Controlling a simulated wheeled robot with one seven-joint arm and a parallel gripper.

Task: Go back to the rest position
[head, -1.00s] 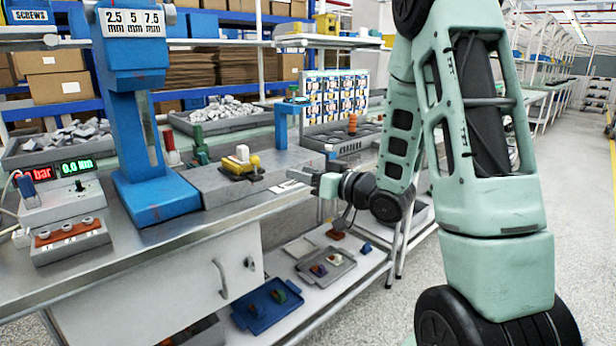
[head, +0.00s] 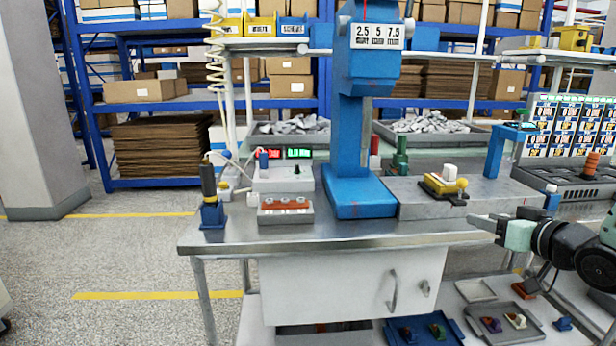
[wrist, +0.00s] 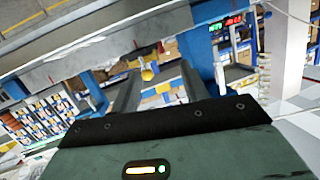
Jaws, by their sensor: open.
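My gripper (head: 487,226) is at the right of the head view, at the front right of the metal workbench (head: 300,238). Its fingers point left, apart and with nothing between them. In the wrist view the two dark fingers (wrist: 155,90) stretch away from the camera. A yellow fixture with a white block and yellow knob (head: 445,186) sits on the grey block on the bench, beyond and left of the fingertips. The yellow knob also shows between the fingers in the wrist view (wrist: 148,74), apart from them.
A blue press column (head: 349,130) stands mid-bench. Left of it are a box with red and green displays (head: 283,177) and a black-handled tool in a blue holder (head: 211,200). Trays (head: 505,325) lie on the lower shelf. The floor at left is clear.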

